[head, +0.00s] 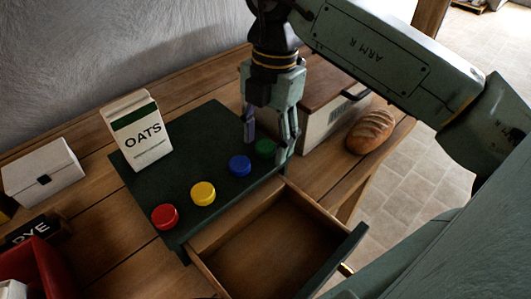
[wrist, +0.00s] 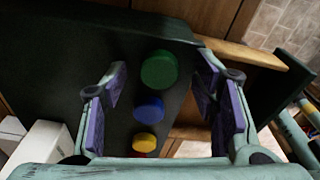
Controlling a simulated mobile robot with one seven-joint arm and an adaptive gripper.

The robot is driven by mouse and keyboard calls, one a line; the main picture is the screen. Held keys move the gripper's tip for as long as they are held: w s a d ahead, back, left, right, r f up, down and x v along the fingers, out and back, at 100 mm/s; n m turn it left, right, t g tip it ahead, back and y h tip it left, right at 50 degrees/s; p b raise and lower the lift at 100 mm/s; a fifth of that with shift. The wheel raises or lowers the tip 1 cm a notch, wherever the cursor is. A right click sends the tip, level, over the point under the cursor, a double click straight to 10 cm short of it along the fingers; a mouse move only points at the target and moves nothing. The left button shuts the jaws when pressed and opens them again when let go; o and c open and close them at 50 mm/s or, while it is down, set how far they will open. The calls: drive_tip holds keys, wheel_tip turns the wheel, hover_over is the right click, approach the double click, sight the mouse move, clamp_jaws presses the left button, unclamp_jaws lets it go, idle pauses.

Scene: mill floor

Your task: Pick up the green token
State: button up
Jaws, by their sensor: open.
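The green token (head: 265,148) lies on the dark green mat (head: 222,128), at the right end of a row of round tokens. In the wrist view the green token (wrist: 159,70) shows between and a little beyond the fingertips. My gripper (head: 268,140) is open and empty, pointing down above the mat close to the green token. In the wrist view its purple-padded fingers (wrist: 162,85) stand wide apart. In the head view one finger partly hides the token's right side.
Blue (head: 240,166), yellow (head: 203,194) and red (head: 165,217) tokens lie in the row. An oats carton (head: 137,131) stands behind them. A bread box (head: 325,118) and loaf (head: 370,131) are at right. An open drawer (head: 270,248) juts out in front.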

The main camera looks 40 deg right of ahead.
drive_tip(key=shift+c, duration=0.4)
drive_tip(key=c, duration=0.8)
